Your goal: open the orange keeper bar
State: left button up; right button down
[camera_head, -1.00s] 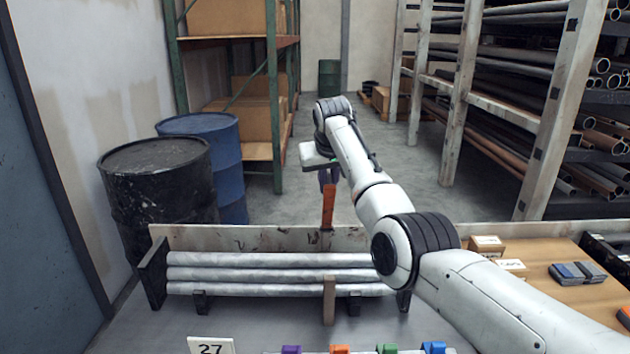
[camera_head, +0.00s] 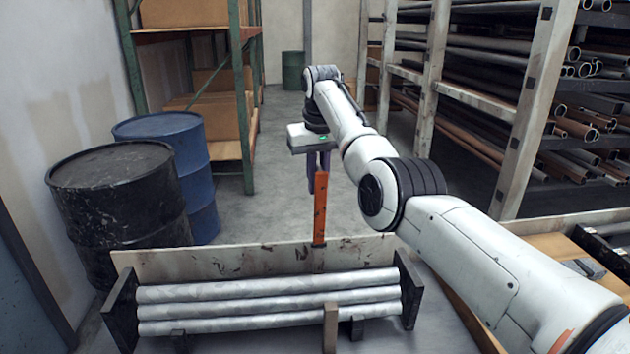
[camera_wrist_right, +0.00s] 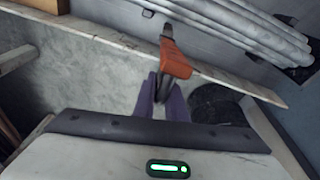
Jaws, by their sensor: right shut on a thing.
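The orange keeper bar (camera_head: 320,208) stands nearly upright at the back board of the pipe rack, its lower end at the board's top edge. My right gripper (camera_head: 319,172) is above the board with its purple fingers shut on the bar's upper end. In the right wrist view, the purple fingers (camera_wrist_right: 163,98) close on the end of the orange bar (camera_wrist_right: 175,62). The silver pipes (camera_head: 265,305) lie stacked in the rack in front of the board. My left gripper is not in view.
The rack has dark end plates (camera_head: 122,310) and a brown post (camera_head: 330,327) in front. A black drum (camera_head: 115,205) and a blue drum (camera_head: 195,185) stand at the left. Pipe shelving (camera_head: 520,100) fills the right. Open floor (camera_head: 265,215) lies behind the board.

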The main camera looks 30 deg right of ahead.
aim_at(320, 166)
jog(key=shift+s+f, duration=0.15)
jog(key=shift+f, duration=0.05)
jog(key=c, duration=1.8)
grip_release()
jog(key=shift+d, duration=0.15)
jog(key=shift+c, duration=0.2)
jog(key=shift+r, duration=0.2)
jog(key=shift+r, duration=0.3)
jog(key=r, duration=0.3)
jog(key=s+r, duration=0.1)
jog(key=r, duration=0.2)
jog(key=a+r, duration=0.1)
jog(key=r, duration=0.2)
jog(key=shift+s+r, duration=0.1)
jog(key=shift+s, duration=0.25)
